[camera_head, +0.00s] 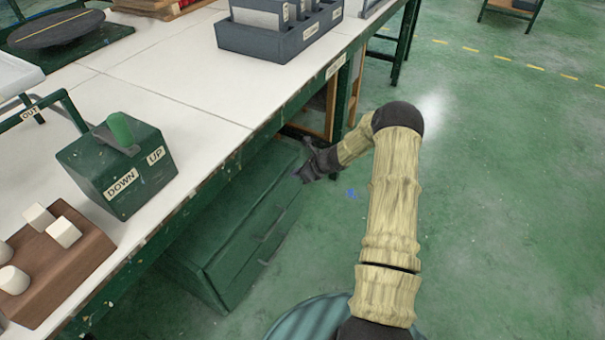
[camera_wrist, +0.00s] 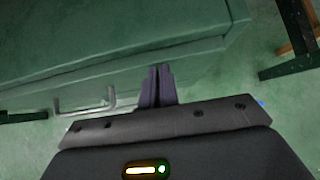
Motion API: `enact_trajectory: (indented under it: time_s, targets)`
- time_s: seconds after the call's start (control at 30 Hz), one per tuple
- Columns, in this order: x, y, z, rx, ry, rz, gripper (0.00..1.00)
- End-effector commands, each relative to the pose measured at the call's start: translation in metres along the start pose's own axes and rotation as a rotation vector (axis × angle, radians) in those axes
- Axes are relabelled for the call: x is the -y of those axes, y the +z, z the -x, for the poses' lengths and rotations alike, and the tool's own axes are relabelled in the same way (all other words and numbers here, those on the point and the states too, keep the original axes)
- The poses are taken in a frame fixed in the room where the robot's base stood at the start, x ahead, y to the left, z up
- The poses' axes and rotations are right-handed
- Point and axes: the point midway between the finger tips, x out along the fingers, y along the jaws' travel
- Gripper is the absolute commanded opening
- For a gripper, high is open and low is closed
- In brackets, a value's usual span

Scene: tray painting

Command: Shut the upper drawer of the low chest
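The low green chest (camera_head: 232,205) stands on the floor beneath the worktable edge, its drawer front facing right in the head view. The upper drawer (camera_head: 262,222) has a long front; I cannot tell whether it stands out a little. In the wrist view the chest (camera_wrist: 100,28) fills the upper left, and a metal bar handle (camera_wrist: 85,108) shows below its front edge. My gripper (camera_head: 304,172) is at the far end of the chest front. In the wrist view its fingers (camera_wrist: 158,72) are together and empty, overlapping the front; contact cannot be told.
The worktable (camera_head: 190,60) overhangs the chest, with its green legs (camera_head: 343,100) behind my gripper. On it are a green lever box (camera_head: 118,170), a wooden block (camera_head: 60,265) and a grey bin (camera_head: 280,35).

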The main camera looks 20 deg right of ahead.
Motion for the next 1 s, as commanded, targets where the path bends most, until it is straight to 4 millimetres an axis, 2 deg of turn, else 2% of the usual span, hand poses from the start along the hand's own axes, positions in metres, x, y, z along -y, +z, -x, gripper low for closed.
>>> enact_trajectory:
  time_s: [0.03, 0.3, 0.57, 0.8, 1.0]
  targets:
    - [-0.003, 0.006, -0.004, 0.008, 0.005, 0.003, 0.0]
    - [-0.004, 0.01, -0.006, 0.014, 0.008, 0.007, 0.0]
    - [-0.004, 0.006, -0.001, 0.014, 0.009, 0.008, 0.0]
    - [0.004, -0.018, 0.025, 0.005, 0.004, 0.005, 0.0]
    - [0.004, -0.015, 0.069, 0.003, 0.003, 0.007, 0.0]
